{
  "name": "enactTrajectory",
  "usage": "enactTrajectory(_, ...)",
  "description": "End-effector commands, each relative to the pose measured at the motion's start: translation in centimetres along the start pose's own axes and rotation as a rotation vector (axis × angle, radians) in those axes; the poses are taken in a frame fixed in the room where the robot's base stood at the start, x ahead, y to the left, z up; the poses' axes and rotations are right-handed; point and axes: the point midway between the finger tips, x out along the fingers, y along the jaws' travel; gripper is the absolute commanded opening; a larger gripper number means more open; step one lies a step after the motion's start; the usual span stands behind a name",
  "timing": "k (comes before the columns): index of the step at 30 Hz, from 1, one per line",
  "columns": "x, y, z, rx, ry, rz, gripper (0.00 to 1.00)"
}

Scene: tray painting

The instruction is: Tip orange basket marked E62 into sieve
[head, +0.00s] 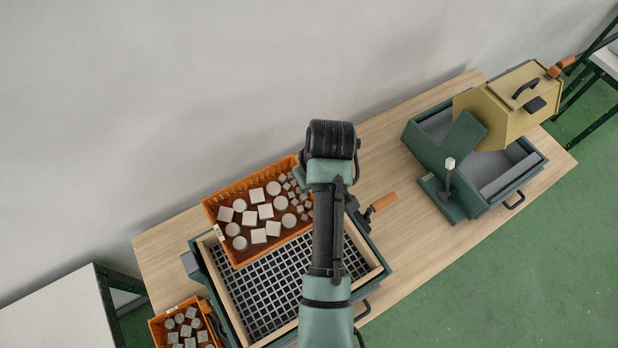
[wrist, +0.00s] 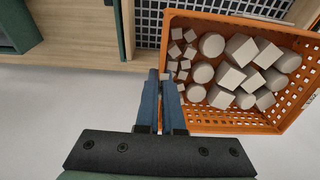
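The orange basket (head: 242,262) holds several pale grey blocks and discs, large ones to the left and small ones to the right. A small white label shows on its left end; its marking is too small to read surely. The basket overlaps the far part of the sieve (head: 233,308), a wooden frame with a dark grid, and seems raised above it. In the wrist view my gripper (wrist: 161,78) is closed on the side wall of the basket (wrist: 225,122). In the head view my arm hides the fingers and part of the sieve. No pieces show on the visible grid.
A smaller-looking orange basket (head: 159,333) with grey pieces stands at the lower left. A green machine (head: 425,150) with a yellow hopper (head: 508,110) stands at the right of the wooden table (head: 165,250). An orange-handled tool (head: 383,202) lies beside the sieve. A wall is behind.

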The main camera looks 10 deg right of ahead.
Motion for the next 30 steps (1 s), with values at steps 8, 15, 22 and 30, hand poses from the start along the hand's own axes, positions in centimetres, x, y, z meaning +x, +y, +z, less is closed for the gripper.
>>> enactTrajectory(8,0.1,0.1,0.4,0.001,0.25,0.002,0.0)
enactTrajectory(15,0.2,0.1,0.8,0.002,0.353,0.001,0.0)
enactTrajectory(22,0.5,0.1,1.3,0.001,0.433,0.001,0.0)
enactTrajectory(30,0.7,0.1,1.8,0.001,0.52,0.001,0.0)
